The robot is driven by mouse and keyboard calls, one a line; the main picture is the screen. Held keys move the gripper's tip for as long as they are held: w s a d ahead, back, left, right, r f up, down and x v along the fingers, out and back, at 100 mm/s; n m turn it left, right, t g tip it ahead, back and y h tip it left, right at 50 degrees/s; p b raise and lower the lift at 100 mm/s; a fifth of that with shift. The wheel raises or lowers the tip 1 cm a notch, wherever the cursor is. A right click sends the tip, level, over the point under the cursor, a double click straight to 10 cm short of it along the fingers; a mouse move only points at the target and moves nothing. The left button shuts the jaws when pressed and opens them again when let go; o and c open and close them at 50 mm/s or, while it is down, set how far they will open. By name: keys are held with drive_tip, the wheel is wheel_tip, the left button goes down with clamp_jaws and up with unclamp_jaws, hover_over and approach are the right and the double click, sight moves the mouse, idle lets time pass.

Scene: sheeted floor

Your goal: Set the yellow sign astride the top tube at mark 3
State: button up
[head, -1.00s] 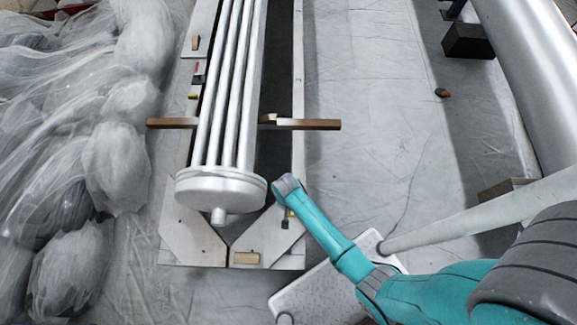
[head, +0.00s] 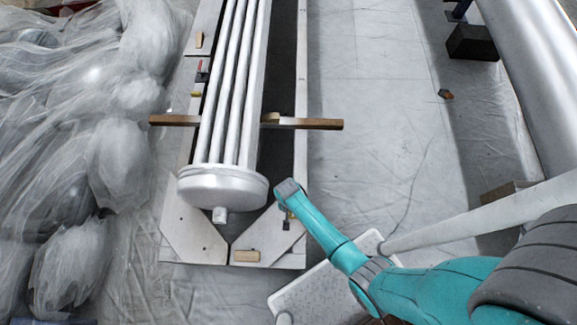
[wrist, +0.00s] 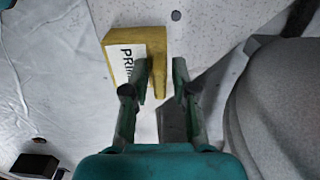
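The yellow sign (wrist: 158,42), with a white label starting "PRI", is on a white speckled board in the wrist view. My gripper (wrist: 163,85) is open at its near end. One yellow panel edge lies between the two fingers, with a visible gap on the right side. I cannot tell if the left finger touches it. In the head view a bundle of silver tubes (head: 233,85) ends in a round silver cap (head: 222,186). I cannot make out mark 3. The sign and my gripper do not show in the head view.
The white speckled board (head: 315,290) shows beside my arm. A wooden bar (head: 310,124) crosses at the tubes. Sheeted bundles (head: 60,190) lie left, a large silver pipe (head: 530,70) right. A dark block (head: 472,42) sits on open sheeted floor (head: 370,90).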

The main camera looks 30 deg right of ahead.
drive_tip(key=shift+r, duration=0.1)
wheel_tip(320, 180, up, 12)
idle(0.8)
drive_tip(key=shift+s, duration=0.1)
drive_tip(key=s+d+r+n+t, duration=0.1)
drive_tip(key=s+r+n+t, duration=0.1)
drive_tip(key=s+r+t, duration=0.35)
drive_tip(key=s+r+n+t, duration=0.1)
drive_tip(key=s+r+t, duration=0.1)
drive_tip(key=s, duration=0.6)
drive_tip(key=s+r+n+t, duration=0.2)
drive_tip(key=s+r+t, duration=0.1)
drive_tip(key=r, duration=1.2)
drive_tip(key=s+d+r+n+t, duration=0.1)
drive_tip(key=s+r+t, duration=0.3)
drive_tip(key=r, duration=1)
drive_tip(key=shift+s+r+n, duration=0.4)
drive_tip(key=shift+s, duration=0.75)
